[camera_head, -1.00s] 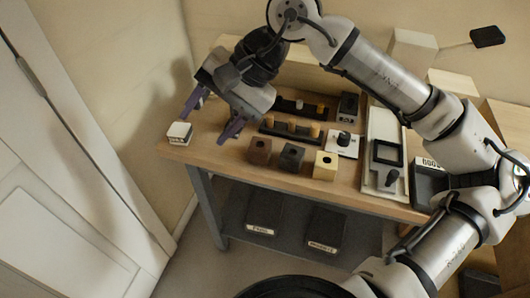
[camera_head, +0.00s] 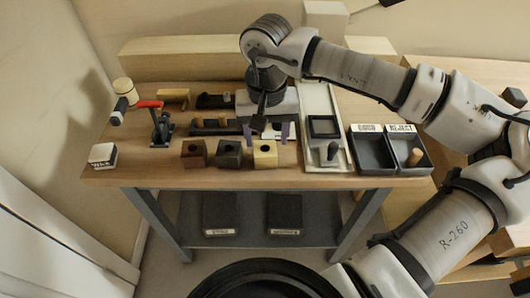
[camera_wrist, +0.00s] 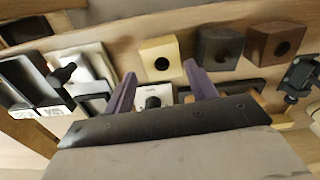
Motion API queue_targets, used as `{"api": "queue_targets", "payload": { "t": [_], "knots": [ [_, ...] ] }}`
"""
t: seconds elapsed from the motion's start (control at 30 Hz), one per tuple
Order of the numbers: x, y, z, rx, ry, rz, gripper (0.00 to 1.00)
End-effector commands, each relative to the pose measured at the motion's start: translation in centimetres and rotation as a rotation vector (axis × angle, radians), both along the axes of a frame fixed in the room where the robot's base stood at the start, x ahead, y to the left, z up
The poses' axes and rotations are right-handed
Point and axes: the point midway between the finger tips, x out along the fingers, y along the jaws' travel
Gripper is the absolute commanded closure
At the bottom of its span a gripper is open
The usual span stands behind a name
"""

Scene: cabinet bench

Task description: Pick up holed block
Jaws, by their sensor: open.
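Three holed blocks stand in a row near the bench's front edge: a brown one (camera_head: 194,153), a dark grey one (camera_head: 229,154) and a pale wood one (camera_head: 265,154). Each has a round hole. In the wrist view the pale block (camera_wrist: 160,58) shows just beyond my fingertips, with the dark block (camera_wrist: 220,48) and the brown block (camera_wrist: 274,44) to its right. My gripper (camera_head: 265,136) is open and empty, its purple fingers pointing down near the pale block. I cannot tell its exact height above the block.
A white box with a black knob (camera_wrist: 152,97) is by my fingers. A pale fixture with a square frame (camera_head: 323,126) stands right, then GOOD and REJECT trays (camera_head: 371,155), with a peg in the REJECT tray. A red-handled clamp (camera_head: 160,125) and a white block (camera_head: 103,155) are left.

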Motion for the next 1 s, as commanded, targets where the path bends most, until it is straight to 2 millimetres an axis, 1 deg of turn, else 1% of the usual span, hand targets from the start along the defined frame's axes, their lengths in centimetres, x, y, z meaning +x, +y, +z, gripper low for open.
{"api": "queue_targets", "payload": {
  "t": [0.13, 0.3, 0.4, 0.5, 0.67, 0.7, 0.73, 0.93, 0.97, 1.0],
  "knots": [
    [-0.1, 0.1, -1.2, 0.001, 0.002, 0.002, 0.44],
    [-0.3, 0.3, -3.9, 0.002, 0.002, 0.001, 0.44],
    [-0.3, 0.3, -4.9, 0.002, 0.001, 0.001, 0.44],
    [-0.3, 0.3, -5.4, 0.001, 0.001, 0.001, 0.44],
    [-0.2, 0.3, -5.4, 0.001, 0.0, 0.001, 0.44],
    [-0.2, 0.3, -5.4, 0.001, 0.0, 0.001, 0.45],
    [-0.2, 0.3, -5.4, 0.001, 0.0, 0.001, 0.49],
    [-0.2, 0.3, -5.4, 0.001, 0.0, 0.0, 0.75],
    [-0.2, 0.3, -5.3, 0.001, 0.0, 0.001, 0.77],
    [-0.2, 0.3, -5.3, 0.001, 0.0, 0.0, 0.77]
  ]
}}
